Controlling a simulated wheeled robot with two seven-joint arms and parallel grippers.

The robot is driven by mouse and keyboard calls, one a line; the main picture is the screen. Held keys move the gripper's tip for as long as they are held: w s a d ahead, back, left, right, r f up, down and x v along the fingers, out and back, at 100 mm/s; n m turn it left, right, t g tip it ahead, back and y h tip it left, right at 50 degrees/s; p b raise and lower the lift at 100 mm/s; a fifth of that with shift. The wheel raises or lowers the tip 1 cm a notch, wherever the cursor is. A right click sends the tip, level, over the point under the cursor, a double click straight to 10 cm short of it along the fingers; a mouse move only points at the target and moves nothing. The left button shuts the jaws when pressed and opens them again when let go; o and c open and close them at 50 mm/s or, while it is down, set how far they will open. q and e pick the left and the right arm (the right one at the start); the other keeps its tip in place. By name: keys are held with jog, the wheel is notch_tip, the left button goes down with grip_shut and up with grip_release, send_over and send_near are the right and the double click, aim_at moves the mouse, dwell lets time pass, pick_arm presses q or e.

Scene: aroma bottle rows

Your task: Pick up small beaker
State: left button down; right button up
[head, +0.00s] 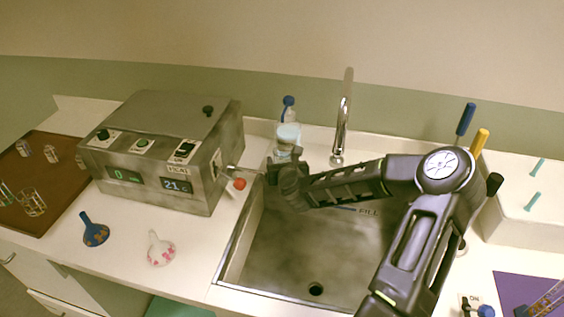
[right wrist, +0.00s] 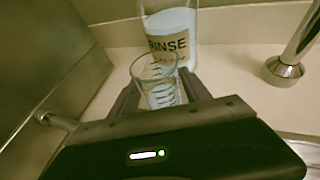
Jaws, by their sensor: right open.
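The small beaker (right wrist: 155,76) is clear glass with dark graduation marks. In the right wrist view it stands upright between the two fingers of my right gripper (right wrist: 161,90). The fingers lie on either side of it, open; whether either touches the glass I cannot tell. In the head view my right gripper (head: 284,163) is at the back left corner of the sink, just in front of the rinse bottle (head: 289,112), and largely hides the beaker area. My left gripper is not in view.
The rinse bottle stands close behind the beaker. A grey heater box (head: 165,150) with a red-tipped lever is to the left. The tap (head: 342,120) rises to the right behind the sink (head: 290,255). Blue and pink-spotted funnels (head: 95,232) lie on the front counter.

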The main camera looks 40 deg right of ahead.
dwell(0.4)
jog(key=c, duration=1.1)
jog(key=shift+r, duration=0.15)
jog(key=shift+c, duration=0.2)
